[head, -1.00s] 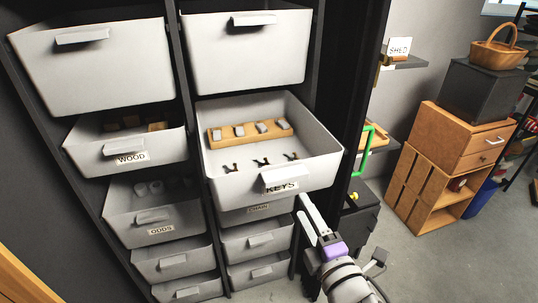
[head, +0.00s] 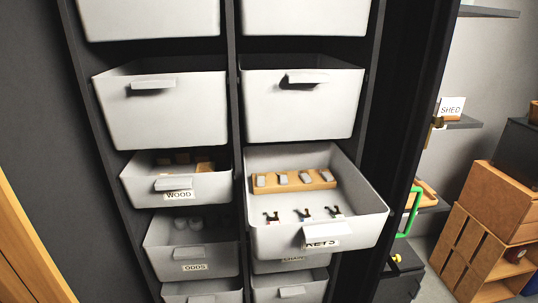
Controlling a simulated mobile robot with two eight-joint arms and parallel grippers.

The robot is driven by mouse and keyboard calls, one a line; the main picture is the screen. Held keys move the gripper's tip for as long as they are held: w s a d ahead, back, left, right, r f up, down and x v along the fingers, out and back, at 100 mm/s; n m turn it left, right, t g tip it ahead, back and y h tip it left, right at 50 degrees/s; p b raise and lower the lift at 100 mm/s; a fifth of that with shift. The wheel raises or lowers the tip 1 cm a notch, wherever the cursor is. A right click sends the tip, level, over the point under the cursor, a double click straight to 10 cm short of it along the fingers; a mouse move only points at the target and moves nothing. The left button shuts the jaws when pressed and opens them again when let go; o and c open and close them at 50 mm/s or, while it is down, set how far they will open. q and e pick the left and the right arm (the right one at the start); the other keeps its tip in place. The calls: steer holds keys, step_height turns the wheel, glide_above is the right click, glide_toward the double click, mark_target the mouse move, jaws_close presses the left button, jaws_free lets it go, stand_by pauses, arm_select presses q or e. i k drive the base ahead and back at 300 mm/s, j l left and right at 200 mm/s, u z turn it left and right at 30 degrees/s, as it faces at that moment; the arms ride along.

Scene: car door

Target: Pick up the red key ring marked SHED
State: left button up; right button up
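The pulled-out drawer labelled KEYS (head: 372,232) is in the right column of the cabinet in the head view. Inside it is a wooden block (head: 293,181) with several grey pieces in a row. A white card reading SHED (head: 452,106) stands on a wall shelf at the right. Neither gripper is in view.
Open drawers labelled WOOD (head: 222,187) and ODDS (head: 222,262) are in the left column. A dark cabinet side (head: 410,110) rises right of KEYS. A green handle-like loop (head: 412,212) and wooden crates (head: 480,245) are farther right.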

mark_target(271, 220)
steer(key=z, duration=1.4)
steer(key=i+j, duration=0.1)
steer(key=j, duration=0.55)
steer(key=i+j, duration=0.1)
steer(key=j, duration=0.6)
